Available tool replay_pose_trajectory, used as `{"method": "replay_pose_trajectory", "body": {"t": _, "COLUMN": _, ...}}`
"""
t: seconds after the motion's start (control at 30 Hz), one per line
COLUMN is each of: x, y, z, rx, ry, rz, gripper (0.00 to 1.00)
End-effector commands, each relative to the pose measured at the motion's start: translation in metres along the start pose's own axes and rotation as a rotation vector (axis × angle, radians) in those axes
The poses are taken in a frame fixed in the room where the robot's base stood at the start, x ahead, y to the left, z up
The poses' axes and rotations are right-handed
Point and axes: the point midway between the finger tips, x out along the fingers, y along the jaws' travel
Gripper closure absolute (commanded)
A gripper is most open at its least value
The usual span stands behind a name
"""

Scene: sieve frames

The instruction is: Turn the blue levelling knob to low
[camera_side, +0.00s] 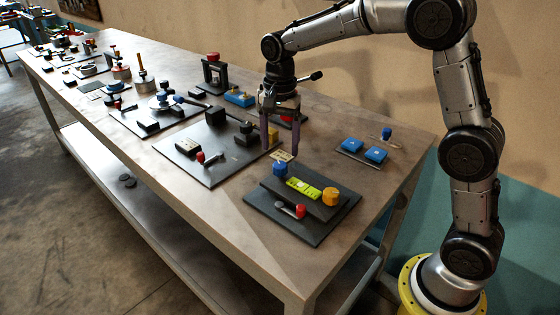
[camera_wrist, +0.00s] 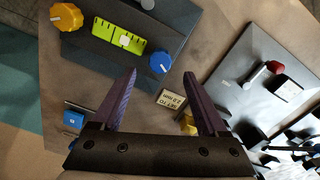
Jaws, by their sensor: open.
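The blue levelling knob (camera_side: 280,170) stands at the left end of a dark raised block on a base plate (camera_side: 262,198). A yellow-green level strip (camera_side: 303,188) lies beside it, with an orange knob (camera_side: 331,196) at the other end. In the wrist view the blue knob (camera_wrist: 161,62) has a light pointer mark, and the level strip (camera_wrist: 120,39) and orange knob (camera_wrist: 66,17) are to its left. My gripper (camera_side: 282,152) is open and empty, above and behind the blue knob. In the wrist view its fingers (camera_wrist: 162,78) are apart, with the knob beyond them.
A red-ended lever (camera_side: 297,211) sits on the front of the same plate. A small label card (camera_side: 282,156) lies behind the blue knob. A larger dark plate (camera_side: 207,172) with fixtures is left. Bare table shows between them.

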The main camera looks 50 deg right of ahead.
Motion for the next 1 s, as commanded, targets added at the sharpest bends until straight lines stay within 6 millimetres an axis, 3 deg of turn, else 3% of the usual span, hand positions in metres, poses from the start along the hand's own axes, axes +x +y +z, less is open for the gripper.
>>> {"method": "replay_pose_trajectory", "body": {"t": 0.1, "x": 0.023, "y": 0.001, "z": 0.000, "rx": 0.000, "ry": -0.002, "rz": 0.004, "gripper": 0.24}}
{"method": "replay_pose_trajectory", "body": {"t": 0.3, "x": 0.048, "y": 0.000, "z": 0.000, "rx": 0.000, "ry": -0.001, "rz": 0.002, "gripper": 0.24}}
{"method": "replay_pose_trajectory", "body": {"t": 0.73, "x": 0.057, "y": 0.000, "z": 0.000, "rx": 0.000, "ry": 0.000, "rz": -0.001, "gripper": 0.24}}
{"method": "replay_pose_trajectory", "body": {"t": 1.0, "x": 0.056, "y": 0.000, "z": 0.000, "rx": 0.000, "ry": 0.000, "rz": -0.001, "gripper": 0.71}}
